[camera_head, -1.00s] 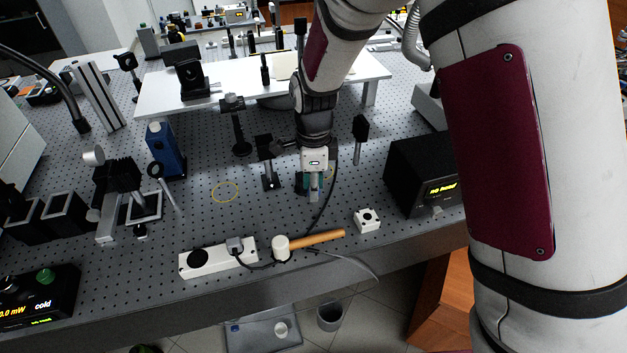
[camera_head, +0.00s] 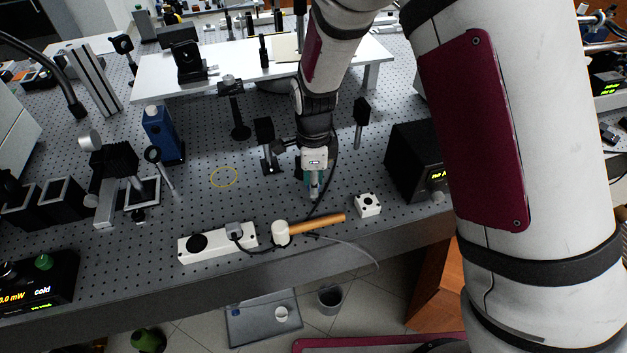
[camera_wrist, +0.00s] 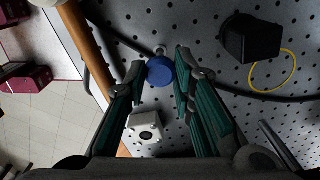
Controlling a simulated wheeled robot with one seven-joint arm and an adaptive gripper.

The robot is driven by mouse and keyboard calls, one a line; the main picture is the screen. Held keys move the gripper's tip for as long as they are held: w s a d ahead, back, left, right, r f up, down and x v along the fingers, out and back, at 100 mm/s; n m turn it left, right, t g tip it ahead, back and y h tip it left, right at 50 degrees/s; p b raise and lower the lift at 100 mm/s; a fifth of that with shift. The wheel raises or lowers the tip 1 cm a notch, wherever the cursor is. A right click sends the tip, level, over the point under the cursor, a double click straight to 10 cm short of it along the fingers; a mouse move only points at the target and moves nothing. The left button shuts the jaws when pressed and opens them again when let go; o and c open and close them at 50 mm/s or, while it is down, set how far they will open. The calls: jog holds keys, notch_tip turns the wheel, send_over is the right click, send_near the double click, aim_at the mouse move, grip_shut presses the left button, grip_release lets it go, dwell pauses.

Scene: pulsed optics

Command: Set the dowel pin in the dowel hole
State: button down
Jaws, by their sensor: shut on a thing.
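My gripper (camera_head: 314,186) points down over the perforated table top, left of the white block. In the wrist view its two teal-lined fingers (camera_wrist: 160,68) close on a blue round-topped piece (camera_wrist: 161,73), which I take to be the dowel pin. A small silvery bit shows just beyond it; the pin's lower part is mostly hidden. The white block (camera_head: 367,205) has a dark round hole in its top and stands apart from my gripper, near the table's front edge. It also shows in the wrist view (camera_wrist: 146,128), with the hole visible.
A wooden-handled mallet (camera_head: 318,222) with a white head lies in front of my gripper, with a cable around it. A white power strip (camera_head: 217,243) lies to its left. A black display box (camera_head: 415,165) stands right. A yellow ring (camera_head: 224,177) marks bare table.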

jog(key=shift+f, duration=0.75)
dwell(0.3)
jog(key=shift+f, duration=0.35)
jog(key=shift+f+b, duration=0.35)
jog(key=shift+f, duration=0.4)
jog(key=c, duration=1.3)
grip_release()
jog(key=shift+r, duration=0.1)
notch_tip(320, 180, up, 11)
jog(key=shift+r, duration=0.15)
notch_tip(320, 180, up, 4)
jog(key=shift+r+p, duration=0.2)
jog(key=shift+p, duration=1)
